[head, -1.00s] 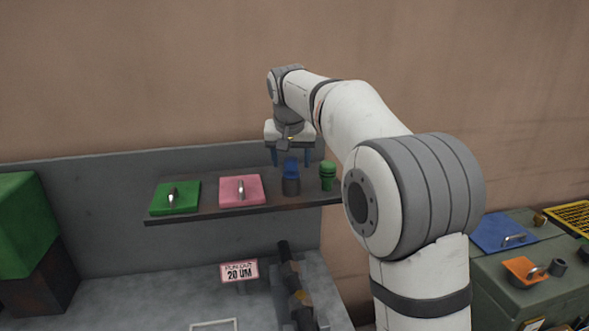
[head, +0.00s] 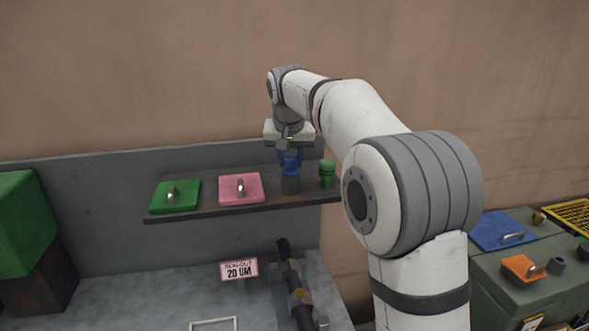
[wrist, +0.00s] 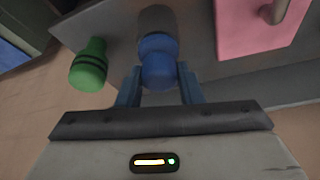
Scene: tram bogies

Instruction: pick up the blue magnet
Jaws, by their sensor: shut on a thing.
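The blue magnet (head: 291,166) stands upright on the dark shelf, with a blue upper part and a dark grey lower part. In the wrist view the blue magnet (wrist: 158,62) is between the two blue fingers. My gripper (head: 291,160) has come down from above and is shut on its blue upper part. The wrist view shows my gripper (wrist: 160,88) with a finger against each side. The magnet's base appears to rest on the shelf.
A green cylindrical thing (head: 327,174) stands just right of the magnet. A pink plate (head: 241,190) and a green plate (head: 175,197) with handles lie to the left on the shelf (head: 215,212). A wall is close behind.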

